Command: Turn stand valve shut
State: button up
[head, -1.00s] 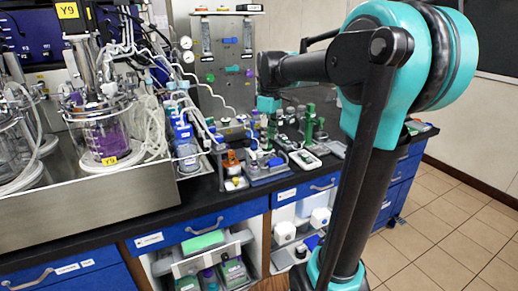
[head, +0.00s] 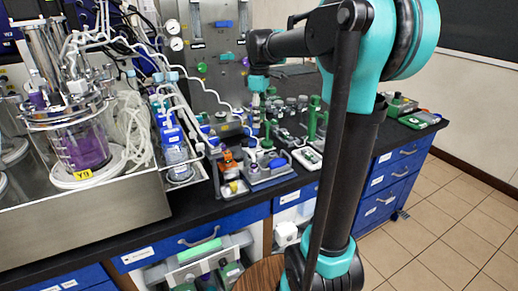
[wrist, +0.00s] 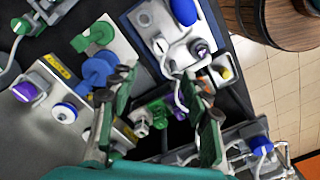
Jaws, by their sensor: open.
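My gripper is open and empty in the wrist view (wrist: 160,80), its two dark green fingers spread apart. In the head view it hangs at the end of my arm (head: 257,100) above the small stands on the black bench. In the wrist view a stand with a blue valve knob (wrist: 98,70) and a green valve knob (wrist: 93,37) lies left of the fingers. A grey stand with a blue knob (wrist: 185,11) lies beyond the fingertips, at top centre. Which one is the task's stand valve I cannot tell. No finger visibly touches a knob.
A glass bioreactor vessel with purple liquid (head: 85,150) stands in a steel tray at left. A blue bottle rack (head: 172,140) and small orange-capped bottle (head: 228,160) stand beside it. The floor (head: 460,200) at right is clear. A brown wooden stool (wrist: 285,20) shows below the bench.

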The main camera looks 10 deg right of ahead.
aim_at(259, 152)
notch_tip(259, 152, down, 14)
jog(key=shift+r, duration=0.2)
jog(key=shift+c, duration=0.4)
grip_shut()
